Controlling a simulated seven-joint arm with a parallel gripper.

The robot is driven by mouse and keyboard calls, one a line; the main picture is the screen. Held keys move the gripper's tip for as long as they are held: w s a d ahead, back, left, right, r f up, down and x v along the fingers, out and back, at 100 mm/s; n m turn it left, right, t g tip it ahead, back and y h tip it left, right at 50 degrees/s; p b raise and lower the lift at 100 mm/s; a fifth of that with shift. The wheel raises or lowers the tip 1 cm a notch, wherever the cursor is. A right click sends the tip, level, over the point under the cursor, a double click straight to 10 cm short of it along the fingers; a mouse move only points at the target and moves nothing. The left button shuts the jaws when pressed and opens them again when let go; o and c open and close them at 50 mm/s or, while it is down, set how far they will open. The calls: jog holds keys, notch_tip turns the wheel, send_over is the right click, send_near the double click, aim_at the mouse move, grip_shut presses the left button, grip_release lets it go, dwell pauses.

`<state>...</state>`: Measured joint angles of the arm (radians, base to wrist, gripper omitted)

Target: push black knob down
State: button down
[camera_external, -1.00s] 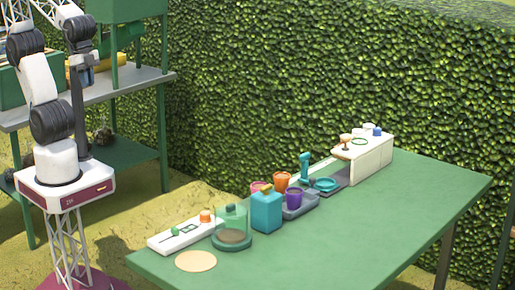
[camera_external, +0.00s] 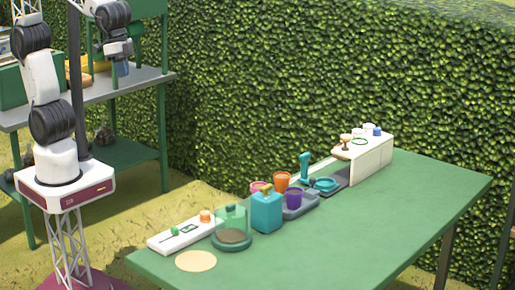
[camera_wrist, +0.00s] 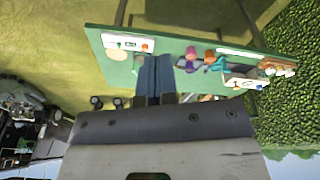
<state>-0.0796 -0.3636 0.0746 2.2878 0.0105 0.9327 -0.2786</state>
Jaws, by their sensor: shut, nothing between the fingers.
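A small dark knob (camera_external: 230,209) sits on top of the clear green dome (camera_external: 232,225) at the near left of the green table. It is too small to tell whether it is the black knob. A white panel (camera_external: 172,238) with a green lever and an orange knob (camera_external: 205,215) lies beside the dome; the panel also shows in the wrist view (camera_wrist: 118,41). My gripper (camera_external: 122,70) hangs high at the upper left, in front of the shelf and well away from the table. In the wrist view its blue fingers (camera_wrist: 156,76) are shut and empty, hiding part of the table.
The table's front right is clear. A green shelf (camera_external: 140,85) stands behind my arm.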

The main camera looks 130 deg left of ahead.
jog(key=w+a+n, duration=0.2)
jog(key=w+a, duration=0.1)
jog(key=w, duration=0.4)
jog(key=w+a+n, duration=0.2)
jog(key=w+a, duration=0.1)
jog(key=w, duration=0.5)
jog(key=n+g+y, duration=0.1)
jog(key=n, duration=0.9)
send_over(313, 182)
jog(key=s+d, duration=0.1)
jog(key=s, duration=0.2)
notch_tip(313, 182, down, 18)
jog(key=shift+w+r, duration=0.2)
jog(key=shift+f, duration=0.15)
jog(key=f, duration=0.4)
jog(key=w+a+f, duration=0.1)
jog(key=f, duration=0.8)
jog(key=shift+w+a+f, duration=0.25)
jog(key=shift+f, duration=0.05)
